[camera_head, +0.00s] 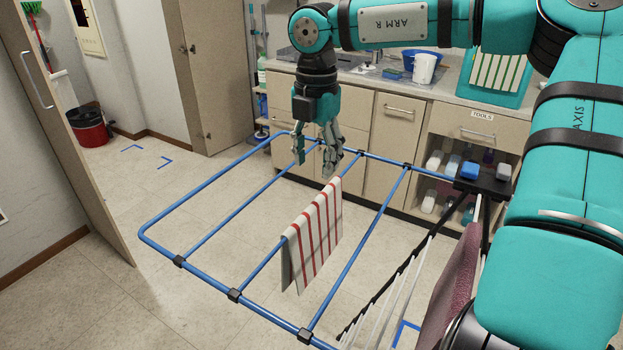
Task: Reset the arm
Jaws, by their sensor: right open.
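My right arm comes in from the right, labelled "ARM R", and bends down at the top middle. My right gripper (318,168) points down with its fingers apart and nothing between them. It hangs over the blue drying rack (205,275), near the rack's far side. A white cloth with red stripes (316,233) hangs folded over one rack bar, just below and in front of the gripper. The fingertips look apart from the cloth, though the exact gap is hard to tell. My left gripper is not in view.
A pinkish towel (455,285) hangs at the rack's right, partly behind my arm. A counter (455,92) with a white cup (425,69) and a striped cloth in a teal tray (493,77) stands behind. A red-and-black bin (88,128) and open floor lie left.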

